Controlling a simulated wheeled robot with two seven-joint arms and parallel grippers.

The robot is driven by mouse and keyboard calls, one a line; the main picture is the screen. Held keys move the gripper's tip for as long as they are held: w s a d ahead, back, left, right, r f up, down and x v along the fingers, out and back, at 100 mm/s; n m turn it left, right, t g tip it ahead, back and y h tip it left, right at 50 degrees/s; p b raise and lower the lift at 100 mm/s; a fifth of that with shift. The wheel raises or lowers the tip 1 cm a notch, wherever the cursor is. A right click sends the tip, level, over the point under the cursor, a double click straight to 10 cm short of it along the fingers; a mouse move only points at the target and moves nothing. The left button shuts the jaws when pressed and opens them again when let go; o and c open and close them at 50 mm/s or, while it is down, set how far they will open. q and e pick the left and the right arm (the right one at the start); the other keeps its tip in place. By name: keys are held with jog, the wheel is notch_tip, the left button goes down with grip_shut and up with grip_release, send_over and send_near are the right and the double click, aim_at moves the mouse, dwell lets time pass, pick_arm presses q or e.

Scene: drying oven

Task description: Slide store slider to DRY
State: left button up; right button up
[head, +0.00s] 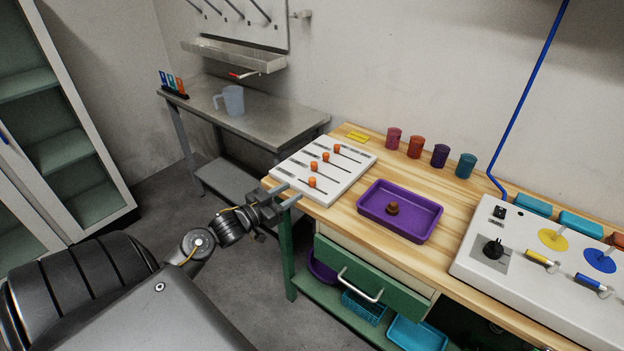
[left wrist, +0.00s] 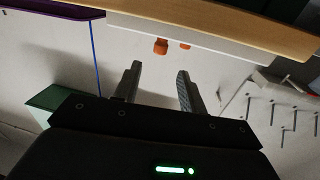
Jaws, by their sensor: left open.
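A white slider panel (head: 350,181) lies on the left end of the wooden table. It carries several orange slider knobs in dark slots, one nearest the front edge (head: 312,182) and one farthest back (head: 337,149). The labels are too small to read, so I cannot tell which is the store slider. My left gripper (head: 290,195) is open and empty at the panel's front left corner, by the table edge. In the left wrist view its two fingers (left wrist: 157,88) are spread apart, with an orange knob (left wrist: 160,46) beyond them, apart from the fingers. My right gripper is not seen.
A purple tray (head: 437,225) with a brown object sits right of the panel. Several coloured cups (head: 415,147) stand along the back, and a yellow label (head: 357,136) lies behind the panel. A white control box (head: 471,262) is at the right. A grey side table (head: 262,122) stands behind left.

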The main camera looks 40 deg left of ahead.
aim_at(312, 178)
pick_arm(q)
jog(key=w, duration=0.3)
jog(key=w+d, duration=0.1)
jog(key=w, duration=0.2)
jog(key=w+p, duration=0.1)
jog(key=w, duration=0.2)
jog(key=shift+w+d, duration=0.2)
grip_shut()
